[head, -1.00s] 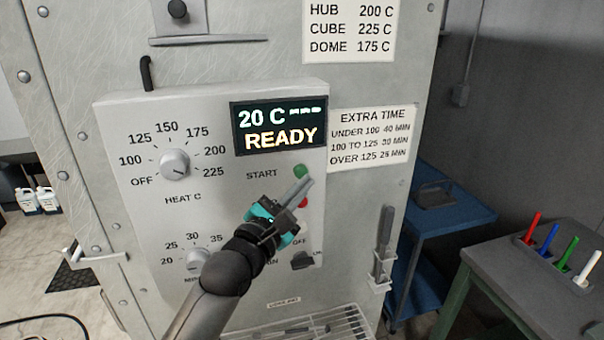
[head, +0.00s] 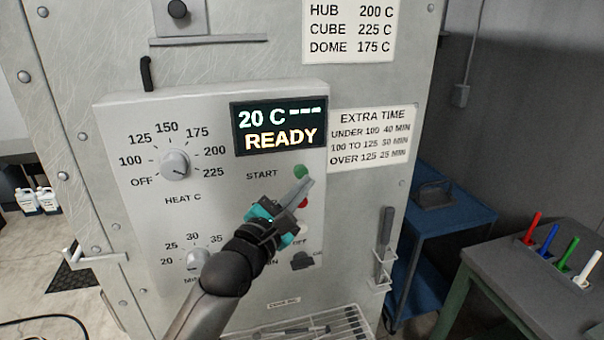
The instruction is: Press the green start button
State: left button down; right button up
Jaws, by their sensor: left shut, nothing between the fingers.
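The green start button (head: 301,172) is on the grey control panel (head: 225,110), right of the word START and below the display (head: 279,126), which reads 20 C and READY. My left gripper (head: 304,186) is shut and empty. Its fingertips are just below the button and overlap its lower edge in the picture. I cannot tell whether they touch it. A red button (head: 304,203) below is partly hidden by the gripper. My right gripper is not in view.
The heat dial (head: 175,164) points near the top, and the minutes dial (head: 198,258) is partly behind my arm. A dark switch (head: 303,261) sits below the buttons. A wire rack (head: 345,322), blue cart (head: 465,212) and grey table (head: 500,265) with coloured markers stand lower right.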

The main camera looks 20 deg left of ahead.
pick_arm(q)
jog(key=shift+w+a, duration=0.1)
jog(key=shift+w, duration=0.05)
dwell(0.8)
jog(key=shift+w+a, duration=0.15)
jog(key=shift+w, duration=0.05)
jog(key=shift+w+a, duration=0.25)
jog(key=shift+w, duration=0.15)
dwell(0.7)
jog(key=shift+s+d+p, duration=0.1)
jog(key=shift+s+p, duration=0.05)
jog(key=shift+p, duration=0.25)
jog(key=shift+s+d+p, duration=0.4)
jog(key=shift+s+p, duration=0.1)
jog(key=shift+s, duration=0.1)
